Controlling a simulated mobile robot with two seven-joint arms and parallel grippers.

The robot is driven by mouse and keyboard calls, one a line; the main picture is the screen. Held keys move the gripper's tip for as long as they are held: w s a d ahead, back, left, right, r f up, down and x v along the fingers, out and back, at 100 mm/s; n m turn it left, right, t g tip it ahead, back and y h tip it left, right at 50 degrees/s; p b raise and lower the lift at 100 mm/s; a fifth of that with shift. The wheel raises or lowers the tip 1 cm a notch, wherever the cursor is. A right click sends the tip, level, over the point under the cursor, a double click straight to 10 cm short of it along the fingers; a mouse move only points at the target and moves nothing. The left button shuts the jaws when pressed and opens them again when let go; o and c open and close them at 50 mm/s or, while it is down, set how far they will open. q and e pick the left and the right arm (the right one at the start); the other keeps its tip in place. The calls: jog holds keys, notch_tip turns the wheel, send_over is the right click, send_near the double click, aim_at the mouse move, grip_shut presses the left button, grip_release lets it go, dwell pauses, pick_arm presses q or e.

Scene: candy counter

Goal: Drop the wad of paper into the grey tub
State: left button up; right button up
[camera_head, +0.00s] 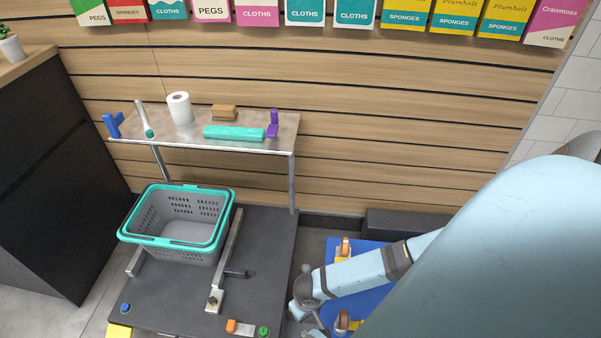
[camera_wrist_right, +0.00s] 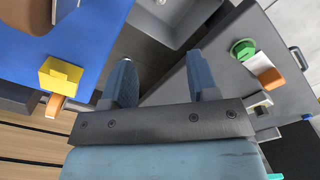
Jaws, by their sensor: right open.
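I cannot make out a wad of paper in either view. In the right wrist view, part of a plain grey tub (camera_wrist_right: 182,28) shows at the top edge, beyond my fingertips; most of it is cut off. My right gripper (camera_wrist_right: 162,62) is open, with nothing between its fingers, and it is apart from the tub. In the head view, my right gripper (camera_head: 312,329) is low at the bottom edge, between the dark platform and the blue board, its fingers partly cut off. My left gripper is not in view.
A grey basket with a teal rim (camera_head: 127,229) stands on a dark platform (camera_head: 187,297). A blue board with casters (camera_head: 349,281) lies right of it. A metal shelf (camera_head: 168,143) holds a paper roll (camera_head: 179,107) and small items. My light-blue arm hides the right side.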

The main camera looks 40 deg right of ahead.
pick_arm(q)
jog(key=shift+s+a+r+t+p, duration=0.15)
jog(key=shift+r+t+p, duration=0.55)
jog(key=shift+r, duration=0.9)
pick_arm(e)
jog(key=shift+r, duration=2.15)
